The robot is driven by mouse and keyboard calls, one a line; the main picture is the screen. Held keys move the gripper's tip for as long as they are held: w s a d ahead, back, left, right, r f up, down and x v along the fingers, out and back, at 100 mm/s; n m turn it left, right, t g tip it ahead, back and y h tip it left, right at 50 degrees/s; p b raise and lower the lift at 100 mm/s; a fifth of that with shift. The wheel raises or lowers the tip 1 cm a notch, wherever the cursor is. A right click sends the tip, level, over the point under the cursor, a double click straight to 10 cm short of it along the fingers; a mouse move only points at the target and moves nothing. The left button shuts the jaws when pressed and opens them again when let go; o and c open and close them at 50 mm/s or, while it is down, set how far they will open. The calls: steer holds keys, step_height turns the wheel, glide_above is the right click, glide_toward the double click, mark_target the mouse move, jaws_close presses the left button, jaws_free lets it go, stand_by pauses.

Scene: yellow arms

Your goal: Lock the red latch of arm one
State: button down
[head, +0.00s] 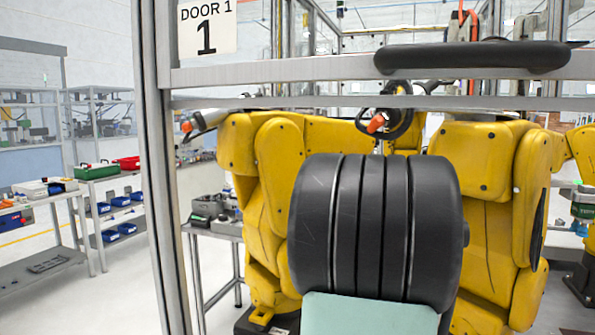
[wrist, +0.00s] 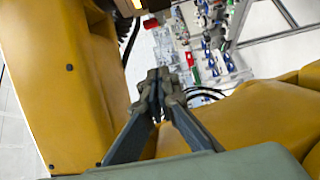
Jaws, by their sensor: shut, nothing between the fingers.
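Two yellow robot arms stand behind the frame in the head view, one at the left (head: 281,165) and one at the right (head: 483,160). An orange-red piece (head: 376,123) shows by a black ring between them. Another orange-red piece (head: 187,127) sits at the far left end of the left arm. I cannot tell which of these is the red latch. In the wrist view my gripper (wrist: 157,85) is shut and empty, between yellow arm surfaces (wrist: 62,75). My gripper is hidden in the head view.
A metal frame with a crossbar (head: 270,70) and upright post (head: 160,180) stands close in front, with a "DOOR 1" sign (head: 207,27). A thick black bar (head: 470,57) crosses the upper right. Shelves with bins (head: 110,200) stand at left, beside open floor.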

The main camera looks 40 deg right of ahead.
steer(key=w+d+p, duration=0.3)
steer(key=w+d, duration=0.4)
steer(key=w, duration=0.2)
steer(key=shift+d, duration=0.15)
steer(key=shift+w, duration=0.15)
stand_by(0.4)
